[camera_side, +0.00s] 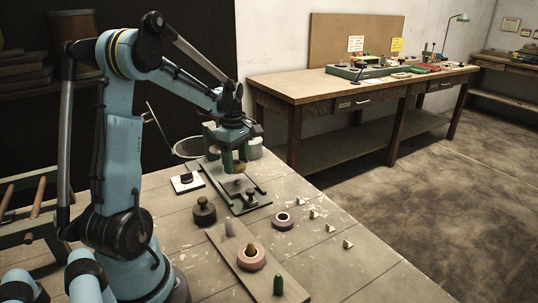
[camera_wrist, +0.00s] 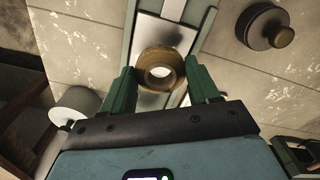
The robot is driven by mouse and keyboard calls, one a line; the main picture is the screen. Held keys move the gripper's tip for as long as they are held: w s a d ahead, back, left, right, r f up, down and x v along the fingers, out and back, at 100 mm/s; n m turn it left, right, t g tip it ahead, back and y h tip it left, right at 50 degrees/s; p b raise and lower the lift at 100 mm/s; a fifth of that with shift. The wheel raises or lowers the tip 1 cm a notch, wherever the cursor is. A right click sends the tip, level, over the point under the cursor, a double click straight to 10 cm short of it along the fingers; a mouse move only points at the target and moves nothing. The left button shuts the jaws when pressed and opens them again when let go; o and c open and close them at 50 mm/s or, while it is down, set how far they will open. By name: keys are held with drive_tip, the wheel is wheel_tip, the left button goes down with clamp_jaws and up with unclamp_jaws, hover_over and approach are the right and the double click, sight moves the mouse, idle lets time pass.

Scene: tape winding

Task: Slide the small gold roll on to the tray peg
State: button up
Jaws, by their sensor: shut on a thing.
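The small gold roll (camera_side: 239,169) is in my gripper (camera_side: 237,161), held above the tray (camera_side: 262,199), apart from it. In the wrist view the roll (camera_wrist: 160,54) sits between the two green fingers of my gripper (camera_wrist: 160,80), its hole facing the camera. A pale surface shows through the hole. The tray is a long pale plate with green edges, and it runs behind the roll in the wrist view (camera_wrist: 172,10). A small dark upright piece stands at the tray's near end. I cannot tell which part is the peg; it may be hidden by the roll or fingers.
A dark knobbed weight (camera_side: 204,212) stands left of the tray. A pale-topped roll (camera_side: 283,222) and several small white wedges lie to the right. A board (camera_side: 220,241) in front carries a pink roll (camera_side: 262,259) and a green peg (camera_side: 278,285). The right front tabletop is clear.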

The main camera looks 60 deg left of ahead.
sight(237, 180)
drive_tip(key=shift+r, duration=0.95)
drive_tip(key=shift+f, duration=3.15)
drive_tip(key=o, duration=1.1)
drive_tip(key=shift+o, duration=0.5)
drive_tip(key=shift+o, duration=0.5)
drive_tip(key=shift+r, duration=3.5)
